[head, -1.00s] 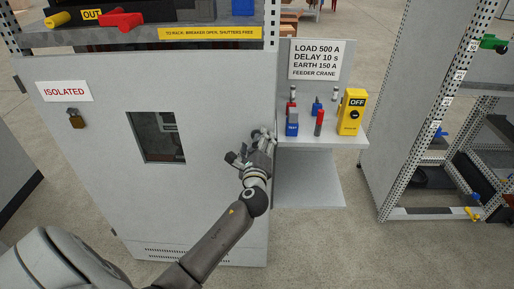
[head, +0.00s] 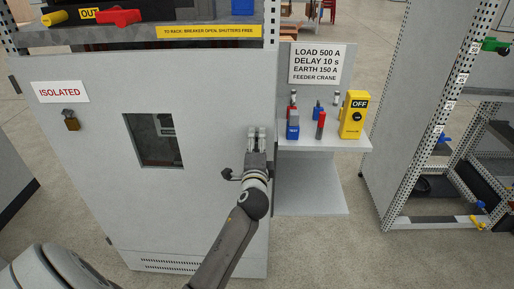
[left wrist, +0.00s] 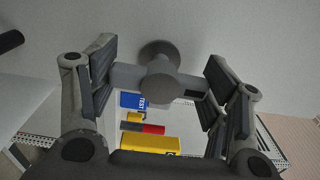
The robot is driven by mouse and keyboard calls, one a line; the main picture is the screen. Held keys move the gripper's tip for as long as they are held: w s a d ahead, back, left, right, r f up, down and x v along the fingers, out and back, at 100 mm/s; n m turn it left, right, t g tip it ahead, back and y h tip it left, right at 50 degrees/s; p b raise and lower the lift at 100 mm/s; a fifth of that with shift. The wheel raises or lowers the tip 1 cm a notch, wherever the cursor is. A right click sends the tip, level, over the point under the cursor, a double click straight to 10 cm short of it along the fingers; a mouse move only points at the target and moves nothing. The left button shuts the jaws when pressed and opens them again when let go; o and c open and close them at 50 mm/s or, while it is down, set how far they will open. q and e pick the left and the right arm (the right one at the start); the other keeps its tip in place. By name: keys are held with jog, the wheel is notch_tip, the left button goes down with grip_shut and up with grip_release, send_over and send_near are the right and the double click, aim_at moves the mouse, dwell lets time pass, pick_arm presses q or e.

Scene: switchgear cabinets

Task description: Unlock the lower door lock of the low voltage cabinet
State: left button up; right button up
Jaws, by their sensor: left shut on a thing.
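The low voltage cabinet's grey door (head: 90,150) has a dark window and fills the left and middle of the head view. My left gripper (head: 257,133) is at the door's right edge, its fingers pointing up. In the left wrist view, the gripper (left wrist: 160,84) is shut on the door lock handle (left wrist: 158,82), a grey crossbar with a round hub. One finger is at each end of the bar. In the head view the fingers hide the handle. The door looks closed. My right gripper is out of view.
A side shelf (head: 325,144) right of the door holds a yellow OFF box (head: 353,113) and small blue and red items. A brass padlock (head: 71,120) hangs under the ISOLATED sign (head: 61,92). A perforated rack (head: 440,110) stands at right, with floor between.

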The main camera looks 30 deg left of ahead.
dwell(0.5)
pick_arm(q)
jog(key=o, duration=1)
jog(key=v, duration=1.2)
jog(key=shift+s, duration=0.1)
